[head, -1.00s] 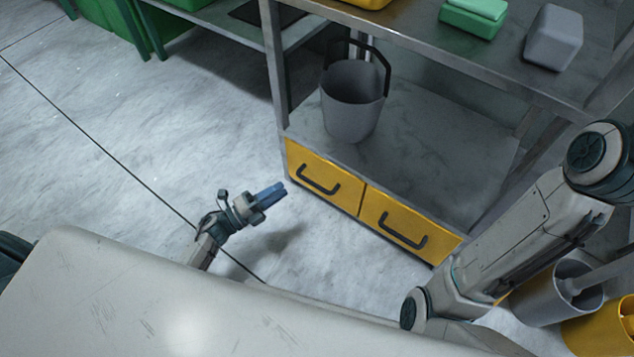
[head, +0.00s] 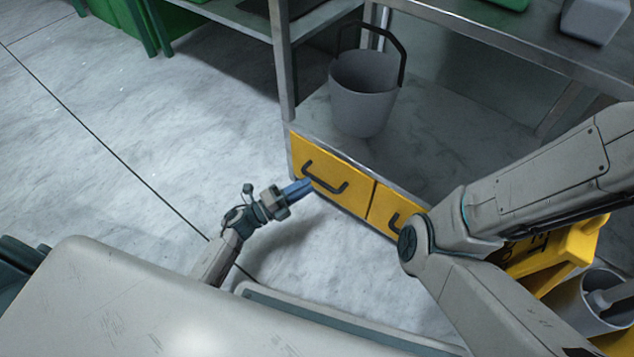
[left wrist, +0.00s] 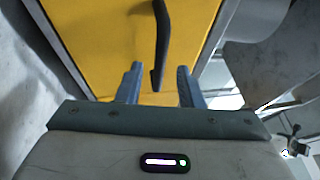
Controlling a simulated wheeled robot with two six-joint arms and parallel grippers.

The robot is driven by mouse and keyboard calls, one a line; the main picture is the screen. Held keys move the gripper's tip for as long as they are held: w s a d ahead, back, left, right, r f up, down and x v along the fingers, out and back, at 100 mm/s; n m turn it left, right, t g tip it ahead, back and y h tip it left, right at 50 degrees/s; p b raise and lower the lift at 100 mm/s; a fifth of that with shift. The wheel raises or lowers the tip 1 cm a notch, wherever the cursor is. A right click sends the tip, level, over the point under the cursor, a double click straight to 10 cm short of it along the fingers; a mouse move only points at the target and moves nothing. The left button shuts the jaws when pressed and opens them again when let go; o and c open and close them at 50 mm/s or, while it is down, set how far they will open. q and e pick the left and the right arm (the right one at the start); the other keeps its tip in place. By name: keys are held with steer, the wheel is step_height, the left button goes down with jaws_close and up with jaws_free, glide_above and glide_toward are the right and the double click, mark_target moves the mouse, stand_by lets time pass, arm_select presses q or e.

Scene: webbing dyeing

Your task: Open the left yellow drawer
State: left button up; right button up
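The left yellow drawer (head: 338,188) is shut under the metal shelf, with a dark bar handle (head: 322,180) on its front. In the left wrist view the yellow drawer front (left wrist: 110,35) fills the top, and the handle (left wrist: 160,45) reaches down between the two blue fingers (left wrist: 158,85). The fingers are apart, with gaps beside the handle. My right arm crosses the right side of the head view; its gripper is not visible.
The right yellow drawer (head: 385,207) is partly hidden by my right arm. A grey bucket (head: 362,100) stands on the lower shelf. A yellow sign (head: 560,250) and a grey bucket (head: 590,300) are at the lower right. The floor at left is clear.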

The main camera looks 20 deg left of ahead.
mark_target(317, 178)
arm_select(q)
steer(key=shift+b+x, duration=0.55)
steer(key=shift+x, duration=1.75)
steer(key=shift+c, duration=0.2)
jaws_close()
